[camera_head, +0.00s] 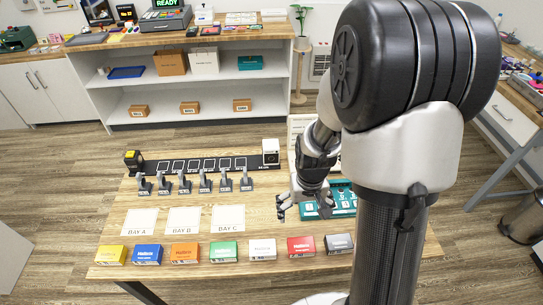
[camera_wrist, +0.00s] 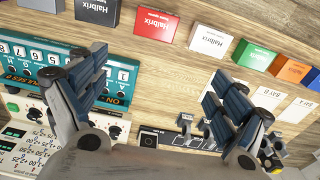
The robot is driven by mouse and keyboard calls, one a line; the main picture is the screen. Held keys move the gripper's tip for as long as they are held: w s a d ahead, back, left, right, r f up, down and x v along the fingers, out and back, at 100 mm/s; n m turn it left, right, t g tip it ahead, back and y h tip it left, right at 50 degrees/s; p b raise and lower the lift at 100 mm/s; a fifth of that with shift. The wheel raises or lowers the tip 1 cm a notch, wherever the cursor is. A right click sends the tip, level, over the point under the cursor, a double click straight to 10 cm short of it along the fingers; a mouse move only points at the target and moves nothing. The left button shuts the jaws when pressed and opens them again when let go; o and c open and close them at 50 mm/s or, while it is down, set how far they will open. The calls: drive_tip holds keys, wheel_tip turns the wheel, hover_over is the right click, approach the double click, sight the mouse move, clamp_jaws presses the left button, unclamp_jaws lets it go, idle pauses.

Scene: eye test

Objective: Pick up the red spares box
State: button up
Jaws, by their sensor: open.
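The red spares box (camera_head: 301,246) stands in a row of small coloured boxes along the near edge of the wooden table, between a white box (camera_head: 262,249) and a dark grey box (camera_head: 338,243). In the wrist view the red box (camera_wrist: 156,25) lies at the top middle, upside down in the picture. My gripper (camera_head: 305,207) is open and empty above the table, behind the red box and apart from it. Its two fingers (camera_wrist: 155,95) show in the wrist view with bare table between them.
Yellow (camera_head: 112,255), blue (camera_head: 147,254), orange (camera_head: 184,253) and green (camera_head: 223,251) boxes stand to the left. Bay cards (camera_head: 184,220) lie behind them. A teal panel (camera_head: 344,199) sits beside my gripper. A row of small grey devices (camera_head: 205,184) stands farther back.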

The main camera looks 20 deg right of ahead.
drive_tip(key=shift+o, duration=0.2)
drive_tip(key=f, duration=0.1)
drive_tip(key=d+f, duration=0.1)
drive_tip(key=f+p, duration=0.1)
drive_tip(key=shift+w+d+g, duration=0.1)
drive_tip(key=shift+d+g, duration=0.2)
drive_tip(key=b, duration=0.3)
hover_over(302, 245)
drive_tip(key=f, duration=1.3)
drive_tip(key=shift+w+d+f, duration=0.1)
drive_tip(key=shift+w, duration=0.1)
wheel_tip(302, 245, down, 5)
drive_tip(key=shift+s+f+b, duration=0.1)
drive_tip(key=shift+s+b, duration=0.05)
drive_tip(key=shift+b, duration=0.95)
drive_tip(key=shift+c, duration=0.4)
drive_tip(key=c, duration=1.1)
drive_tip(key=shift+r, duration=0.2)
